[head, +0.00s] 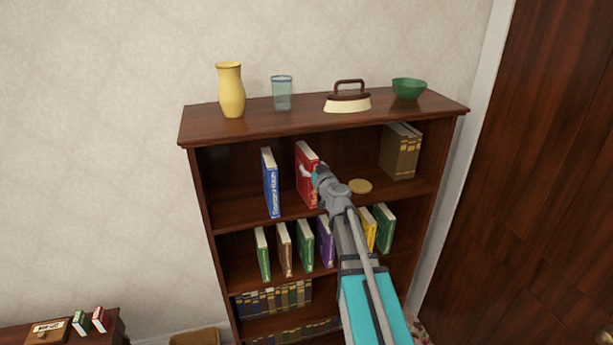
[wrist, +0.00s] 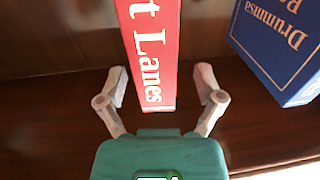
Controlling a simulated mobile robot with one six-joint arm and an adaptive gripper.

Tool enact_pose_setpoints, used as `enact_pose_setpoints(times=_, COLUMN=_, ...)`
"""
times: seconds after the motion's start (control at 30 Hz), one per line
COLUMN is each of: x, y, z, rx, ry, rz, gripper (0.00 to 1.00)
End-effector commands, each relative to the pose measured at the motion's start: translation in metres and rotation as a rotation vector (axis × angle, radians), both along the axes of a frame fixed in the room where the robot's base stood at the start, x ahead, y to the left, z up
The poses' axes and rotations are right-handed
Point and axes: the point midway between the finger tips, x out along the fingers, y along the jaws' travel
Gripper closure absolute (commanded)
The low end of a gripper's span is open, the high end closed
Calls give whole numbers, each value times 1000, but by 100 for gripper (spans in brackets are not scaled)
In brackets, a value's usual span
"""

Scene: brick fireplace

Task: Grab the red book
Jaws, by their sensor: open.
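The red book (head: 304,185) stands upright on the top inner shelf of the dark wood bookcase, with white lettering on its spine. In the wrist view the red book (wrist: 150,55) lies between the two fingers of my gripper (wrist: 162,90), with a gap on each side. My gripper (head: 316,176) is open and reaches to the book's right part in the head view, hiding some of it. The fingers do not appear to touch the book.
A blue book (head: 270,183) stands left of the red one; it also shows in the wrist view (wrist: 285,50). A round tan object (head: 360,186) lies to the right, before brown books (head: 400,152). A yellow vase (head: 231,90), glass (head: 282,94), iron (head: 347,102) and green bowl (head: 409,88) stand on top.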

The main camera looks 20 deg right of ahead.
Motion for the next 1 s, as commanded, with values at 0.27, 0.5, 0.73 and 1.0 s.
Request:
enact_pose_setpoints(times=0.27, x=33, y=-1, z=1, rx=0, ry=0, rz=0, gripper=14)
enact_pose_setpoints(times=0.5, x=37, y=0, z=1, rx=0, ry=0, rz=0, gripper=14)
enact_pose_setpoints(times=0.73, x=37, y=0, z=1, rx=0, ry=0, rz=0, gripper=14)
enact_pose_setpoints(times=1.0, x=37, y=0, z=1, rx=0, ry=0, rz=0, gripper=27)
